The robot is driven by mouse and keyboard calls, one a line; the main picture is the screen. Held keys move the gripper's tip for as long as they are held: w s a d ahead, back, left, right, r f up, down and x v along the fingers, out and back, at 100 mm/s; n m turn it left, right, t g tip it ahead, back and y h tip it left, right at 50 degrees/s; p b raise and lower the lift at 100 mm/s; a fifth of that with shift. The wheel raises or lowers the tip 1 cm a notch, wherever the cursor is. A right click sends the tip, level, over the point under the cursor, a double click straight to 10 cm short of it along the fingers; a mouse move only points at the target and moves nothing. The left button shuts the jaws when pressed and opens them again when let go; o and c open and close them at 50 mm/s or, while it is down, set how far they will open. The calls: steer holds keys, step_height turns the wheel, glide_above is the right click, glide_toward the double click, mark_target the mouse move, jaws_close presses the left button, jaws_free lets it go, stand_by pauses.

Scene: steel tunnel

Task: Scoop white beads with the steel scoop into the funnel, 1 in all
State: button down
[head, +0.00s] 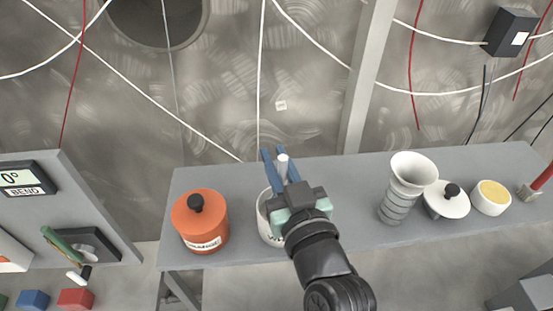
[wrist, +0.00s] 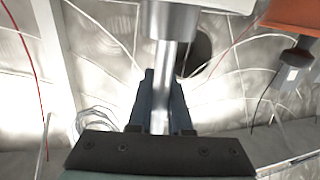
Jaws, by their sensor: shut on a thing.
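My gripper (head: 275,158) has blue fingers shut on the steel scoop (head: 283,166), whose pale handle shows between them. In the wrist view, which looks upside down, the handle runs between the fingers (wrist: 160,100) to a wider steel cup (wrist: 172,20). A white canister (head: 266,222) with dark lettering stands on the bench, mostly hidden behind my gripper. Its pale edge seems to show beside the cup; I cannot tell whether the cup is inside it. No white beads are visible. The white funnel (head: 413,171) stands on the bench to the right, with a ribbed lower part.
An orange lidded canister (head: 204,228) stands just left of the white one. A white lid with a black knob (head: 447,201) and a white bowl with yellow contents (head: 490,198) are right of the funnel. A red-handled tool (head: 540,182) is far right.

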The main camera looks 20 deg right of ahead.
steer(key=shift+r+p, duration=1.6)
steer(key=shift+r, duration=0.75)
